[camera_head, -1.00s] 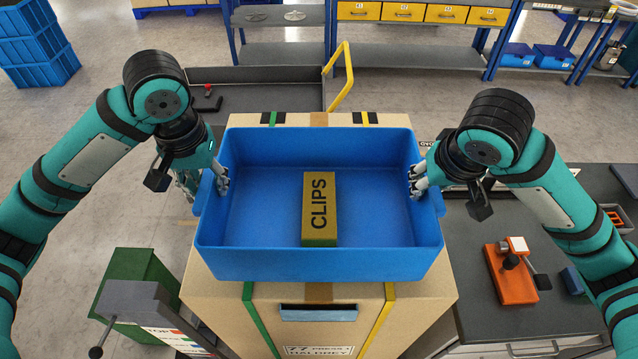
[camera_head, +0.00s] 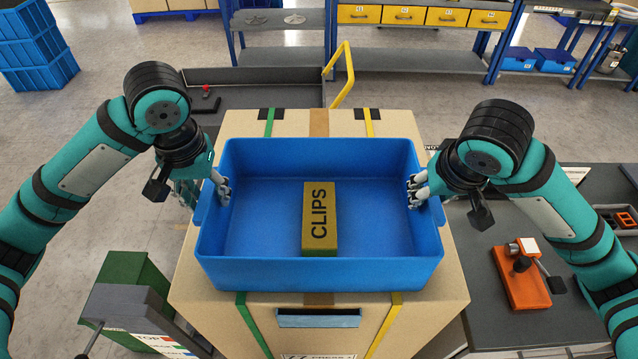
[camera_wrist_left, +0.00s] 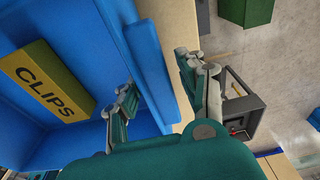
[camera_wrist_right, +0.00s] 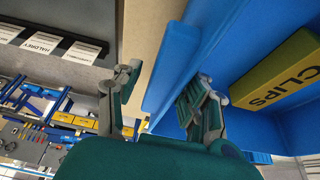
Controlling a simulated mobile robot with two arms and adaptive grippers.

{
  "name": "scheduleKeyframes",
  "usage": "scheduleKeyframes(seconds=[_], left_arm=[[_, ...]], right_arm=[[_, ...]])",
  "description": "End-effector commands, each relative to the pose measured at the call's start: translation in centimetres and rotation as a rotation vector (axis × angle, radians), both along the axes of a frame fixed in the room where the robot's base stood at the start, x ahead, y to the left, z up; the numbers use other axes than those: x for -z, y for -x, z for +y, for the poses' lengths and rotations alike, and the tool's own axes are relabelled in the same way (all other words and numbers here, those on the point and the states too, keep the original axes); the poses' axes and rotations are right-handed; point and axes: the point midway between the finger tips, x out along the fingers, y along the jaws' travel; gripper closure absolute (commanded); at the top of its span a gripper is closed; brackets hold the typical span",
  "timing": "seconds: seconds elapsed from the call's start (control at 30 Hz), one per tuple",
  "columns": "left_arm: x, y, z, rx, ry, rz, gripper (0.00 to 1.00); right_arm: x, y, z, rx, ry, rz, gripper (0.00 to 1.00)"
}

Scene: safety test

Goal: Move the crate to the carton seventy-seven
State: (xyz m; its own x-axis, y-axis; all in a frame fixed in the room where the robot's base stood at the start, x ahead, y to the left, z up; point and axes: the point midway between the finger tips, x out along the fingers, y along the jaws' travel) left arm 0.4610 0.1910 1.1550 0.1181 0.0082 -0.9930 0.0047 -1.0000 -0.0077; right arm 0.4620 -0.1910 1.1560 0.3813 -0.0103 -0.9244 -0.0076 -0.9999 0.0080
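The blue crate (camera_head: 320,272) is level over the carton (camera_head: 200,303), whose front label (camera_head: 318,356) starts with 77 and is cut by the frame. I cannot tell if the crate's underside touches the carton top. A yellow CLIPS box (camera_head: 320,215) lies inside the crate. My right gripper (camera_head: 422,190) straddles the right wall likewise, also in the right wrist view (camera_wrist_right: 160,90).
A dark workbench (camera_head: 585,300) with an orange tool (camera_head: 522,275) stands at right. A green and grey fixture (camera_head: 135,290) stands at lower left. A cart with a yellow handle (camera_head: 343,80) is behind the carton. Shelving with yellow drawers (camera_head: 405,15) stands at the back.

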Motion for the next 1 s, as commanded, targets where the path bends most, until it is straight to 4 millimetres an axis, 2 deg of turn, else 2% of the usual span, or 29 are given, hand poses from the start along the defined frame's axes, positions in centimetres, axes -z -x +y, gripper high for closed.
scheduleKeyframes(seconds=[0.33,0.47,0.8,1.0], left_arm=[[-0.2,0.0,-0.2,0.004,0.006,-0.002,0.51],[-1.4,0.1,-0.2,0.004,0.006,-0.006,0.51],[-7.8,0.9,-0.1,0.0,0.003,-0.009,0.51],[-10.7,1.3,-0.2,0.002,0.004,-0.006,0.51]], right_arm=[[-0.1,0.1,0.3,-0.006,-0.006,0.0,0.51],[-0.1,0.1,0.3,-0.007,-0.007,0.0,0.51],[0.0,0.1,0.3,-0.008,-0.008,0.0,0.51],[0.0,0.1,0.3,-0.008,-0.008,0.0,0.51]])
